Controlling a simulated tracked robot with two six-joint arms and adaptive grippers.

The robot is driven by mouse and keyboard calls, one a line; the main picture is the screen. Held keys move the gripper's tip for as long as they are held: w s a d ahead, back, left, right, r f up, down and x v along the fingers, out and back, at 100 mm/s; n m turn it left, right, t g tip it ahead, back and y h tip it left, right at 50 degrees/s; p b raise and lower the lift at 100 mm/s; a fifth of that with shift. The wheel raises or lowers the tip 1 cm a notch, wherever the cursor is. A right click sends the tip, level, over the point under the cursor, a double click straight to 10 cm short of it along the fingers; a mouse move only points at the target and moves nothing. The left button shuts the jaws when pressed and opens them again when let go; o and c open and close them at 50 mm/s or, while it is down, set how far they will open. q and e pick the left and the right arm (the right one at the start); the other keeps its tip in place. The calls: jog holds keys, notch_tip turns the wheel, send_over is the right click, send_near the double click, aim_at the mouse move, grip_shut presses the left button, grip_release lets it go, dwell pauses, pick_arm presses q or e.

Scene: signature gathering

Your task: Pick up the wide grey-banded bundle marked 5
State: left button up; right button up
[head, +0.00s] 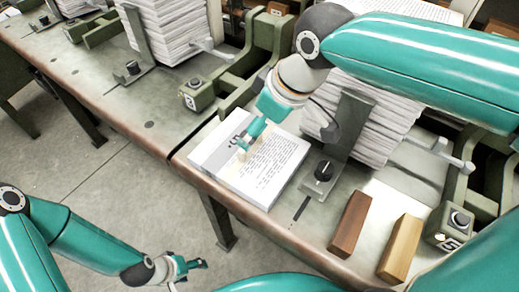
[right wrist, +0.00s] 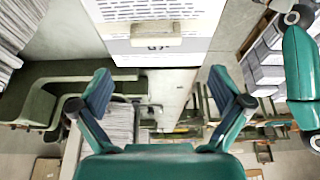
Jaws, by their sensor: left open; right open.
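The wide bundle (head: 270,165) is a thick white paper stack with a printed top, a grey band and a dark mark like a 5. It lies flat at the table's front edge. My right gripper (head: 250,135) is over its band, hiding part of it. In the right wrist view the bundle's grey band (right wrist: 185,57) and a pale tab are beyond my right gripper's open, empty fingers (right wrist: 168,95); I cannot tell whether they touch. My left gripper (head: 192,266) is open and empty, low at the left, over the floor away from the bundle.
A tall paper stack (head: 375,130) stands behind a metal upright (head: 345,135) right of the bundle. A brown block (head: 350,225) and a tan block (head: 401,248) lie at the right. Green frames (head: 198,92) and another paper stack (head: 168,30) stand behind. Bare tabletop (head: 125,110) lies left.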

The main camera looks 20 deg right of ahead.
aim_at(254, 156)
jog(key=x, duration=0.4)
jog(key=shift+w+a+f, duration=0.1)
jog(key=x, duration=0.4)
jog(key=shift+a+p, duration=0.3)
jog(key=shift+s+a+f, duration=0.1)
jog(key=shift+s+f, duration=0.2)
jog(key=shift+f, duration=0.2)
jog(key=c, duration=0.6)
jog(key=shift+r, duration=0.2)
jog(key=c, duration=0.8)
